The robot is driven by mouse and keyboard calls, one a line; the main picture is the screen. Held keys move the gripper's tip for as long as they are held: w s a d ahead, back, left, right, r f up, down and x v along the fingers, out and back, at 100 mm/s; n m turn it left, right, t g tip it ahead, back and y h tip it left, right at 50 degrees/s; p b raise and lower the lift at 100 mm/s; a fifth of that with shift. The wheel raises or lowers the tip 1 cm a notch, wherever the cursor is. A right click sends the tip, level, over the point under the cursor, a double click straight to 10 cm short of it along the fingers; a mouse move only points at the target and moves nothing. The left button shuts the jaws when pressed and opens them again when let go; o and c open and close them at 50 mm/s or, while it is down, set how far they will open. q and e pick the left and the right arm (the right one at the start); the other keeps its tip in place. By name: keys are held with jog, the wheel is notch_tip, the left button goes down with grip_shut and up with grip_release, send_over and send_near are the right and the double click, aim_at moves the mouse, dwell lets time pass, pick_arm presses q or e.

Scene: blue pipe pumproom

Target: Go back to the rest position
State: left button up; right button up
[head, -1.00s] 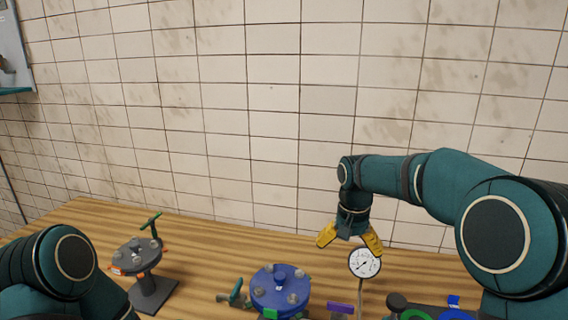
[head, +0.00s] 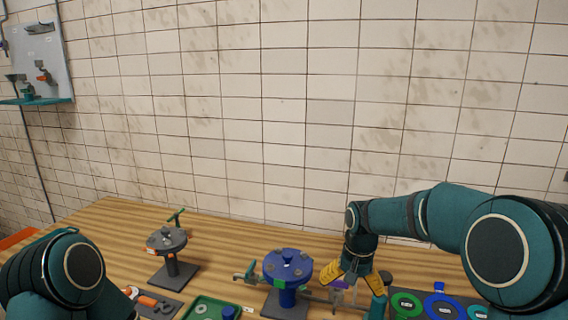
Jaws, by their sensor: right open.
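My right gripper (head: 356,285) hangs from the right arm, its yellow fingers spread open and pointing down over the wooden table (head: 235,242). It is just right of the blue flanged pipe piece (head: 289,268). A small purple part (head: 341,283) shows at the fingers; I cannot tell whether they touch it. The gauge's white dial is not visible now. My left arm enters at the lower left, but its gripper is out of view.
A grey flanged stand (head: 167,243) with a green handle is at the left. A green tray (head: 208,309) and orange-handled tools (head: 153,302) lie in front. Green and blue rings (head: 438,306) are at the right. A tiled wall (head: 250,110) rises behind; a tool board (head: 38,60) hangs left.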

notch_tip(320, 180, down, 13)
jog(key=a+b, duration=0.1)
jog(key=b, duration=0.1)
pick_arm(q)
notch_tip(320, 180, down, 10)
jog(key=w+b, duration=0.1)
jog(key=b, duration=0.5)
jog(key=shift+d, duration=0.25)
pick_arm(e)
jog(key=s+a+f+y, duration=0.1)
jog(key=s+a+f, duration=0.1)
jog(key=s+f, duration=0.8)
jog(key=s+a+f+n+t+y, duration=0.1)
jog(key=s+a+f+y, duration=0.1)
jog(key=s+f, duration=0.8)
notch_tip(320, 180, down, 2)
jog(key=shift+s+a+f, duration=0.2)
jog(key=shift+s+a, duration=0.05)
jog(key=shift+s, duration=0.15)
